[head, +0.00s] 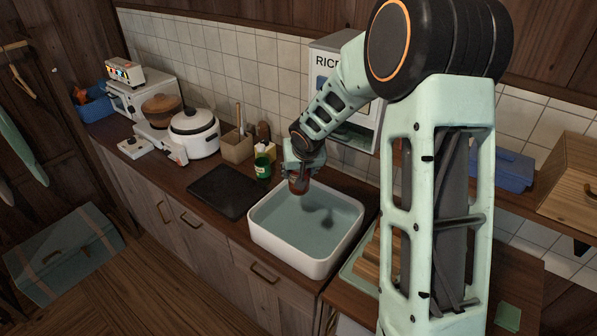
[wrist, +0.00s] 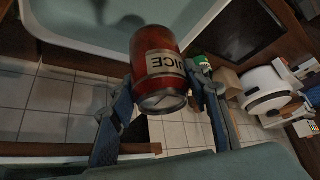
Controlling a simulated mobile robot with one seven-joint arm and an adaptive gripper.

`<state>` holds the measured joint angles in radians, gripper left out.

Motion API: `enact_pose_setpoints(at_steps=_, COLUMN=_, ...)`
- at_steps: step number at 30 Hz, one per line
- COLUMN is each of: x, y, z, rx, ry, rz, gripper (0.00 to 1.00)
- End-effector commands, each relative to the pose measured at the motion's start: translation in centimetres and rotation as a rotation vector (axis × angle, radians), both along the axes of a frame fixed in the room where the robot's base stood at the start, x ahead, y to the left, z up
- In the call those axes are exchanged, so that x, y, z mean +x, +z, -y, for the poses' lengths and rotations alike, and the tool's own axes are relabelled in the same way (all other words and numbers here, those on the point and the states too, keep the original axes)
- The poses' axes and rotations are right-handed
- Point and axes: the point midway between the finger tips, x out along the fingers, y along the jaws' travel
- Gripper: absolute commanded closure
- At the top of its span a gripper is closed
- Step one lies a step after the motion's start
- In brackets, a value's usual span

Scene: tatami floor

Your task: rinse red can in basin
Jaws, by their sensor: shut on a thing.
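The red can (wrist: 160,68) has a pale label reading "JUICE" in part. It is between the two fingers of my gripper (wrist: 165,95), which is shut on it. In the head view the red can (head: 299,184) hangs from my gripper (head: 300,170) over the back left part of the white basin (head: 262,250). The basin holds bluish water, and a dark shadow or reflection lies on it below the can. The can looks above the water, though the exact gap is hard to tell. The basin also shows in the wrist view (wrist: 70,55).
A green jar (head: 262,166) and a utensil holder (head: 236,146) stand behind and left of the basin. A black board (head: 226,192) lies left of it. A wooden board (head: 368,262) lies right of the basin.

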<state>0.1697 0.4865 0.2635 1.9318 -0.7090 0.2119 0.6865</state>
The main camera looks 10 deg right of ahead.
Motion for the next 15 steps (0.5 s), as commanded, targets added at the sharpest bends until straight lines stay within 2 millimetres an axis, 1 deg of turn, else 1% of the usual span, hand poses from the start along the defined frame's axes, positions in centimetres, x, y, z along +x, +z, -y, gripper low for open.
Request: enact_pose_setpoints(at_steps=15, x=0.0, y=-4.6, z=-0.1, rx=0.0, ry=0.002, rz=-0.001, gripper=0.68)
